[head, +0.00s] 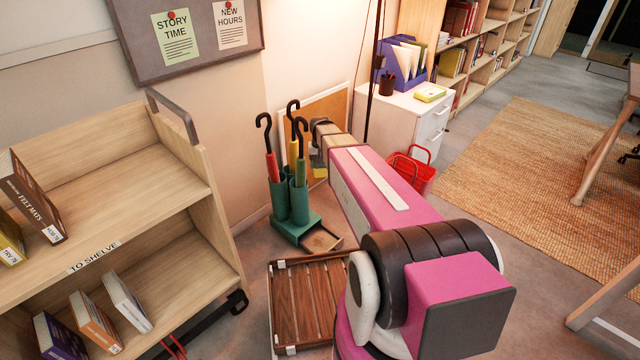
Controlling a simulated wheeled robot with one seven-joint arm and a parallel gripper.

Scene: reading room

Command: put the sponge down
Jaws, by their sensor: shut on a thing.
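My arm reaches from the lower right up to the middle of the head view. My gripper (316,165) is at its far end, pointing down and partly hidden by my own arm. It is shut on a small yellow thing, which looks like the sponge (320,173). Only a little of the sponge shows, just right of the umbrella stand (293,203) as seen here. I cannot tell how high it is above the floor.
The green stand holds several umbrellas and has a low tray (322,239) in front. A slatted wooden board (300,305) lies below it. A book cart (120,180) stands left. Behind are a white cabinet (400,115) and a red basket (412,172). A woven rug (530,190) is right.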

